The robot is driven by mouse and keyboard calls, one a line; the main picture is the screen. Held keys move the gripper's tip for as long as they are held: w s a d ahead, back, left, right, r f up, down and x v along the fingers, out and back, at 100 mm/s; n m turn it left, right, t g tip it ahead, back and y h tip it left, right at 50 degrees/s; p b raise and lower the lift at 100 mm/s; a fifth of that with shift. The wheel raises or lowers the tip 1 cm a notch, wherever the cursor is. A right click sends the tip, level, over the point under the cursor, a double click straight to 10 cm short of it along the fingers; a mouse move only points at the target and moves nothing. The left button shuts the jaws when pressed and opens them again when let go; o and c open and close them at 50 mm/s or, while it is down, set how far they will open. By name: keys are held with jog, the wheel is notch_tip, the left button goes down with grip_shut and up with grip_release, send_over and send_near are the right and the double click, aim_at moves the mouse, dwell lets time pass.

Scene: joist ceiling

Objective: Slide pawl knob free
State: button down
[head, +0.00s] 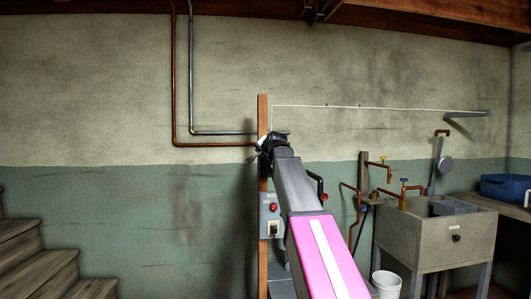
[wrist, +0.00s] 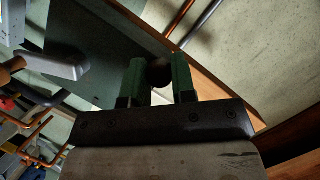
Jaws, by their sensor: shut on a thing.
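The pawl knob (wrist: 159,72) shows in the wrist view as a dark round knob between the two green fingers of my gripper (wrist: 160,82). The fingers are shut on it from both sides. In the head view my gripper (head: 268,146) is at the upper part of the wooden post (head: 262,108), largely hidden by my own arm, and the knob cannot be seen there.
A grey lever-like part (wrist: 52,65) lies left of my gripper in the wrist view. Copper pipes (head: 174,80) run beside the post. A switch box (head: 270,215) is below. A sink (head: 430,235), a bucket (head: 386,284) and a blue crate (head: 503,188) stand right; stairs (head: 38,255) left.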

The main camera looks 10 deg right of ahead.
jog(key=shift+a, duration=0.15)
jog(key=c, duration=0.9)
grip_release()
jog(key=shift+a, duration=0.1)
jog(key=shift+c, duration=0.2)
jog(key=shift+s, duration=0.1)
jog(key=v, duration=1)
jog(key=shift+s, duration=0.3)
